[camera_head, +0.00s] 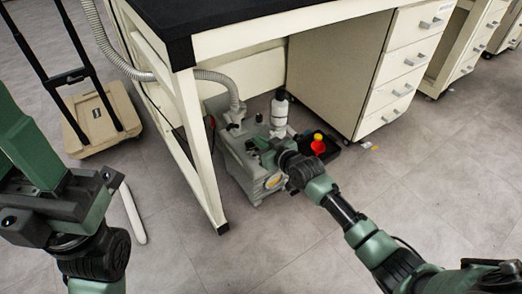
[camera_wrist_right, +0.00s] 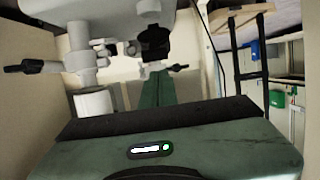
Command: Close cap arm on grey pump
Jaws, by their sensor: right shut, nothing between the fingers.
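The grey pump (camera_head: 240,165) stands on the floor under the bench, with a ribbed hose rising from its top left and a white cylinder (camera_head: 279,110) at its back. My right gripper (camera_head: 257,146) is at the pump's top, shut with nothing in it. It hides part of the pump top, and I cannot make out the cap arm there. In the right wrist view, the shut green fingers (camera_wrist_right: 157,88) point toward grey and white fittings (camera_wrist_right: 85,62) with black levers. Whether they touch is unclear. My left gripper (camera_head: 35,150) is far left, away from the pump; its fingertips do not show clearly.
A bench leg (camera_head: 200,150) stands close left of the pump, with the black benchtop (camera_head: 240,15) above. A drawer cabinet (camera_head: 385,75) is to the right. A black tray (camera_head: 328,137) with a red-topped item (camera_head: 317,146) lies beside the pump. The floor in front is clear.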

